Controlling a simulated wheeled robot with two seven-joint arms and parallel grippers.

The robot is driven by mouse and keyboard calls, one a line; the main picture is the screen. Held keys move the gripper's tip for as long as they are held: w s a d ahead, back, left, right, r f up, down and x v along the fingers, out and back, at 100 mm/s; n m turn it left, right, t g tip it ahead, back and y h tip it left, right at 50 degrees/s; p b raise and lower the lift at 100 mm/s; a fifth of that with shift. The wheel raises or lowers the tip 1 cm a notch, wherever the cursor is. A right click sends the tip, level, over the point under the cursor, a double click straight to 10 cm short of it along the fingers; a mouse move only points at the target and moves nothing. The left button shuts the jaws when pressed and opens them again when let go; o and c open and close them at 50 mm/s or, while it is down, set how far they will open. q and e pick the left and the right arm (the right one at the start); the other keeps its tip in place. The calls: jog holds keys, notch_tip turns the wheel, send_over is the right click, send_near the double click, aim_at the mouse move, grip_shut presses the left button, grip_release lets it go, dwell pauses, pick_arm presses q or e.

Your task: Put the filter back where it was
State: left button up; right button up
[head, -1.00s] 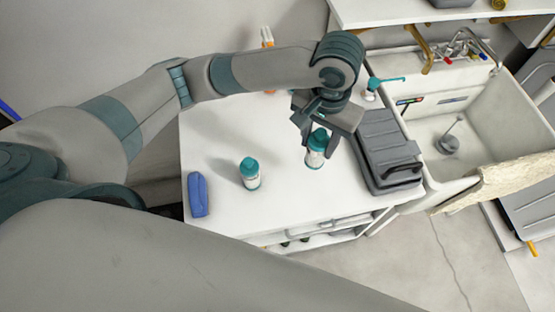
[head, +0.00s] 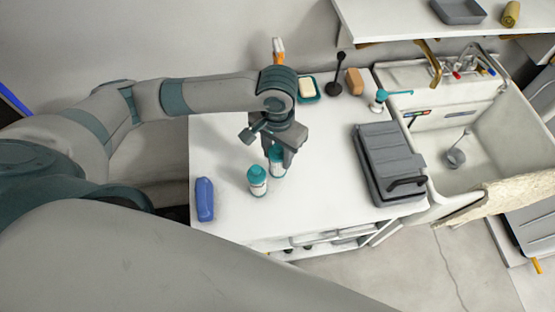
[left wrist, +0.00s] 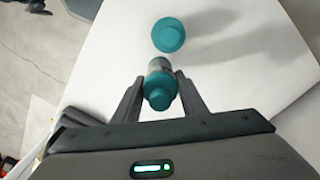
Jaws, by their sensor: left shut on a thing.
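A white, teal-capped bottle-like filter (head: 277,165) is held upright in my left gripper (head: 279,152), over the white table. The left wrist view shows the held filter (left wrist: 158,88) between the two fingers of my left gripper (left wrist: 159,86). A second, look-alike teal-capped bottle (head: 258,181) stands upright just left of it and slightly nearer in the head view. That bottle also shows beyond the held one in the left wrist view (left wrist: 168,35). I cannot tell whether the held filter's base touches the table. My right gripper is not in view.
A blue case (head: 204,199) lies at the table's (head: 310,200) left end. A grey toolbox (head: 385,160) stands at its right end, beside a sink (head: 470,140). A soap dish (head: 307,90), brush and teal-topped dispenser (head: 378,102) line the back. The table's middle is clear.

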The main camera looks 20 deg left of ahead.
aim_at(278, 146)
pick_arm(q)
jog(key=shift+f+p, duration=0.4)
jog(key=shift+f, duration=1.6)
jog(key=o, duration=1.2)
jog(key=shift+f, duration=0.1)
jog(key=shift+c, duration=0.2)
notch_tip(278, 146, up, 12)
jog(key=shift+r+b, duration=0.15)
jog(key=shift+b, duration=0.5)
jog(key=shift+c, duration=0.6)
